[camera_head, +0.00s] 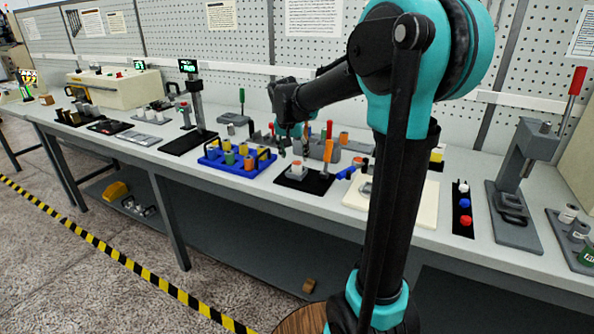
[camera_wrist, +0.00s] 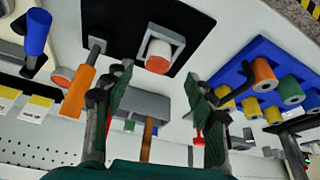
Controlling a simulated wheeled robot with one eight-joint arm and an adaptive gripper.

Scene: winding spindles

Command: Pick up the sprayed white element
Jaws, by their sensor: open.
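A white cylindrical element (camera_head: 297,168) stands in a grey holder on a black mat (camera_head: 318,185). In the wrist view the element (camera_wrist: 160,50) shows a white side and an orange-red end face, and sits in its grey holder near the top centre. My gripper (camera_wrist: 164,78) is open, with its two dark green finger pads apart and nothing between them. The element lies ahead of the fingertips and is not touched. In the head view my gripper (camera_head: 294,146) hangs just above and behind the element.
A blue rack (camera_head: 237,163) with orange and green spools stands left of the mat. An orange-handled tool (camera_wrist: 78,92) and a blue-handled tool (camera_wrist: 37,34) lie close by. A grey block with upright tools stands behind. A press (camera_head: 518,180) is at the right.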

